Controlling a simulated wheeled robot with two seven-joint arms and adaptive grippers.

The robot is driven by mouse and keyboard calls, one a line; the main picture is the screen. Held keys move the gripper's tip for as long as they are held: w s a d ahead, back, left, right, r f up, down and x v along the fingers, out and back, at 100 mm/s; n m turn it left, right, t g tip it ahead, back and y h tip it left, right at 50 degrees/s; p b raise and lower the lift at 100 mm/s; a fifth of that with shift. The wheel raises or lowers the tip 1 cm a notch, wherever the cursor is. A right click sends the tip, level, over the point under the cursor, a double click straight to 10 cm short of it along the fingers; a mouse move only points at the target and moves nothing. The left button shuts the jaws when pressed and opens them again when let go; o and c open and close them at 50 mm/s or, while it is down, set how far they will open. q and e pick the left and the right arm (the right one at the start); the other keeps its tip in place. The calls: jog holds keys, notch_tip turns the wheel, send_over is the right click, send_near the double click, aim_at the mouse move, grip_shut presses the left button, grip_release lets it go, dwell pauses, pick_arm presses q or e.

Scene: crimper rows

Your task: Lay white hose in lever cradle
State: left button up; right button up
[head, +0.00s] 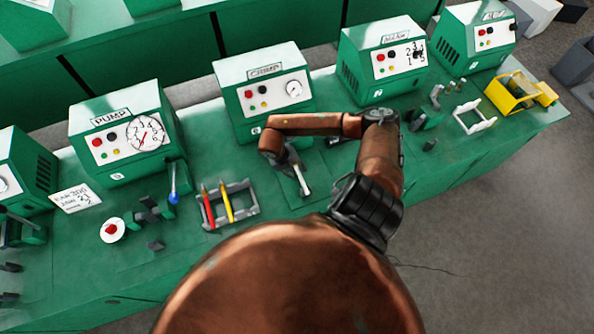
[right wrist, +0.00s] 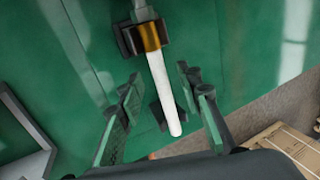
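The white hose (right wrist: 162,85) has a brass end that sits in a dark block (right wrist: 128,40), which looks like the cradle at the CRIMP machine. Its free end points toward my wrist, over a smaller dark block (right wrist: 156,112). In the head view, the hose (head: 303,181) lies in front of that machine, partly hidden by my arm. My right gripper (right wrist: 160,78) is open, one finger on each side of the hose with visible gaps. In the head view, the right gripper (head: 289,163) is small and partly covered. My left gripper is not in view.
A grey rack (head: 256,209) with a red and a yellow rod stands left of the hose. PUMP (head: 115,167) and CRIMP (head: 258,125) machines line the green bench (head: 120,285). A white frame (head: 490,124) and a yellow device (head: 512,103) stand at the right.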

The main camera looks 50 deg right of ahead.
jog(key=v, duration=1.1)
jog(key=shift+r, duration=0.2)
